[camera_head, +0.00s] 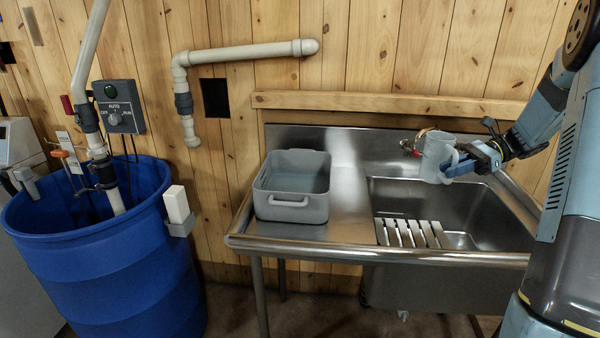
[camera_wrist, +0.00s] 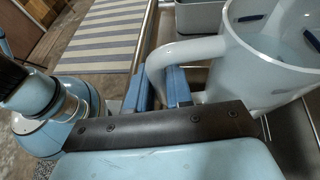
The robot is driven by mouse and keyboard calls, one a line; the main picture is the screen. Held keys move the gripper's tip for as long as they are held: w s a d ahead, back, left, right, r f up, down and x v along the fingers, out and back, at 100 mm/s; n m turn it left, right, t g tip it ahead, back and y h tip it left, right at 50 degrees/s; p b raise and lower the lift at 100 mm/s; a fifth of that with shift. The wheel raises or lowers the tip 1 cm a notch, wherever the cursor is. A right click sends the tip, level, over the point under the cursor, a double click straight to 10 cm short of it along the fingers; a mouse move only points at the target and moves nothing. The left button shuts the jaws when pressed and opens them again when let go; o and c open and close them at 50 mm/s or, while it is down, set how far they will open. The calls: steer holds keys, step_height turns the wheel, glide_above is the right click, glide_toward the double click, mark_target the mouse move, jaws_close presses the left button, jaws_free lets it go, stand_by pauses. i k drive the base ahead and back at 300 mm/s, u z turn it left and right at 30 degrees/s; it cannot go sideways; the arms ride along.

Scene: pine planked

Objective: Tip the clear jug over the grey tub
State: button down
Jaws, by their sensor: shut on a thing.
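The clear jug (camera_head: 436,155), pale and translucent, is upright in the air above the sink's back edge, near the tap. My gripper (camera_head: 461,160) is shut on its handle from the right. In the wrist view the fingers (camera_wrist: 160,88) are around the jug's handle (camera_wrist: 188,50), and the jug's body (camera_wrist: 262,72) is open at the top; its contents are unclear. The grey tub (camera_head: 291,207) stands on the drainboard left of the sink, well to the left of the jug. Its top is open. Part of a grey container, apparently the tub, shows at the wrist view's top (camera_wrist: 198,20).
The steel sink basin (camera_head: 480,205) lies below the jug, with a white slatted rack (camera_head: 411,233) at its front left. A tap with a red handle (camera_head: 406,146) is just left of the jug. A blue barrel (camera_head: 110,270) with pipes stands far left. Bare drainboard (camera_head: 350,185) separates tub and basin.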

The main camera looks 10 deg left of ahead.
mark_target(313, 208)
steer(key=k, duration=1.2)
steer(key=u, duration=0.1)
steer(key=i, duration=0.55)
steer(key=u, duration=0.7)
steer(key=i, duration=1.3)
steer(key=z, duration=0.3)
